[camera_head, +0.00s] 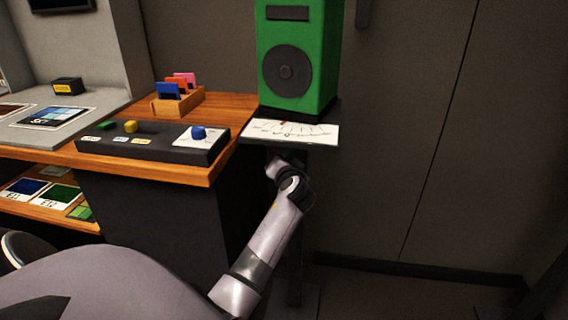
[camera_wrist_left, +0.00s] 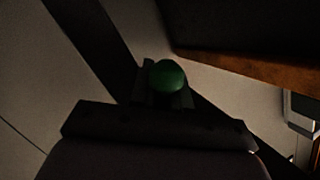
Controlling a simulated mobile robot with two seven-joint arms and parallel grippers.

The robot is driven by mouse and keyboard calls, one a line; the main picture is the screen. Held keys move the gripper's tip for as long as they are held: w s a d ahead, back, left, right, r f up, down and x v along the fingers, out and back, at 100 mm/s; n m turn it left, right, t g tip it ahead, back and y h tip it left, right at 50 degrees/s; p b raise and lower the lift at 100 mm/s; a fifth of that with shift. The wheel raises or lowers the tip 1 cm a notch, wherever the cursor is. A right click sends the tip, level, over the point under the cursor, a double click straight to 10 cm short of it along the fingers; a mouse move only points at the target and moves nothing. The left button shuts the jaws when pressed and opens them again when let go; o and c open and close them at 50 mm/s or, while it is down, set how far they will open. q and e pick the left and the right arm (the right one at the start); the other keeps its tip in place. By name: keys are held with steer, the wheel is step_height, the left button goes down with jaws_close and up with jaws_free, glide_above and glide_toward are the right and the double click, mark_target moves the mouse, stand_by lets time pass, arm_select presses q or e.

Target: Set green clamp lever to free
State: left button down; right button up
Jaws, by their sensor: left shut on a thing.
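The green clamp lever shows as a round green knob (camera_wrist_left: 169,75) in the left wrist view. My left gripper (camera_wrist_left: 166,97) is shut on this knob, with dark jaw parts around it. The rest of the lever is hidden. In the head view my left arm reaches up to the underside of a white marked plate (camera_head: 315,133), below the green speaker (camera_head: 298,58). The fingers and lever cannot be made out there. The lever's setting cannot be read. My right gripper is in neither view.
A dark panel (camera_head: 150,147) with a blue ball (camera_head: 198,132), a yellow knob (camera_head: 130,126) and a small green part (camera_head: 105,125) sits on the wooden desk (camera_head: 226,108). A wooden card holder (camera_head: 178,101) stands behind. Floor right of the stand is clear.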

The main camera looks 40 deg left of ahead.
arm_select(q)
steer(key=shift+w+d+f+n+h+p, duration=0.25)
steer(key=shift+d+n+h, duration=0.2)
steer(key=shift+n, duration=0.3)
steer(key=shift+w+d+f+n+h+p, duration=0.1)
steer(key=shift+w+d+f+n+h, duration=0.15)
steer(key=shift+d+n+h, duration=0.4)
steer(key=shift+w+d+f+n+h+p, duration=0.2)
steer(key=shift+w+d+n+h, duration=0.15)
steer(key=shift+n, duration=0.55)
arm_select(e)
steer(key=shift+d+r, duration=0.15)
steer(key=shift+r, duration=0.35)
arm_select(q)
steer(key=c, duration=1.2)
jaws_free()
steer(key=shift+o, duration=0.2)
steer(key=shift+r, duration=0.1)
steer(key=shift+r, duration=0.1)
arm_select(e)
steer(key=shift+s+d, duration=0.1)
